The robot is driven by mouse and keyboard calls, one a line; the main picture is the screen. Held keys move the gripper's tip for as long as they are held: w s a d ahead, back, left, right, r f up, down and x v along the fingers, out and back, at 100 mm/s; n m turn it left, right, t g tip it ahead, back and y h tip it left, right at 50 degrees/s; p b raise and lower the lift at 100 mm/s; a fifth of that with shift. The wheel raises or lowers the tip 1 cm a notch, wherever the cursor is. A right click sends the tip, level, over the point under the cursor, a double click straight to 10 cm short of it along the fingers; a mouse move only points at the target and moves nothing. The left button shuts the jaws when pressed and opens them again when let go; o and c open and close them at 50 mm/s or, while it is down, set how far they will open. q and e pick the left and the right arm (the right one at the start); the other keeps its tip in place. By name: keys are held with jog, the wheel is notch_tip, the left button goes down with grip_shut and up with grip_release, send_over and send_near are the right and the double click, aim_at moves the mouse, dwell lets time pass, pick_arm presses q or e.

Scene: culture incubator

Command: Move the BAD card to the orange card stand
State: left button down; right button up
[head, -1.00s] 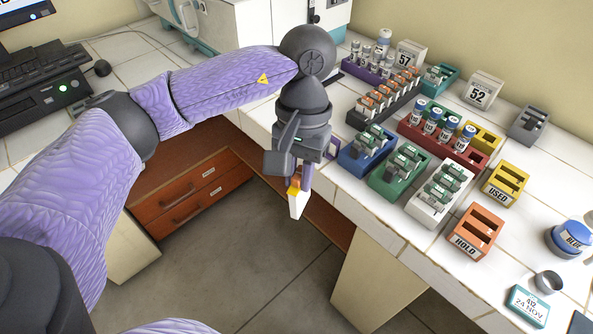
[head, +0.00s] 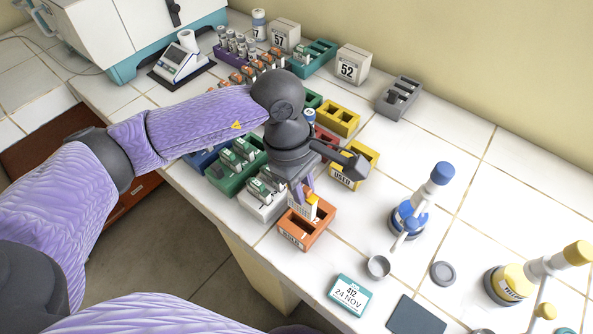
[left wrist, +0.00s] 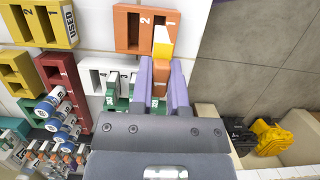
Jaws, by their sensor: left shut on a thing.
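My left gripper (head: 302,192) is shut on a white card with a yellow-orange band (head: 309,208), held upright by its upper end. No wording on the card is legible. The orange card stand (head: 319,237) is directly below, with its label at the front. The card overlaps the stand's rear part; I cannot tell whether its lower end is inside a slot. My right gripper is not in view.
A white rack (head: 252,208) and a green rack (head: 222,183) stand left of the stand. The yellow USED stand (head: 366,152) is behind it. A teal 24 NOV box (head: 348,296) and a small grey cup (head: 378,267) lie in front.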

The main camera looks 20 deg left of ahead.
aim_at(301, 211)
pick_arm(q)
jog(key=shift+s+f+b, duration=0.1)
jog(key=shift+f+b, duration=0.25)
jog(key=shift+f, duration=0.2)
jog(key=shift+a+b+x, duration=0.2)
jog(key=shift+b+x, duration=0.35)
jog(key=shift+x, duration=0.3)
jog(key=shift+a+b+x, duration=0.2)
jog(key=shift+b+x, duration=0.35)
jog(key=shift+x, duration=0.3)
jog(key=b+x, duration=0.3)
jog(key=shift+w+a+f, duration=0.35)
jog(key=shift+f, duration=0.05)
jog(key=c, duration=0.5)
grip_release()
jog(key=shift+c, duration=0.2)
jog(key=shift+r, duration=0.1)
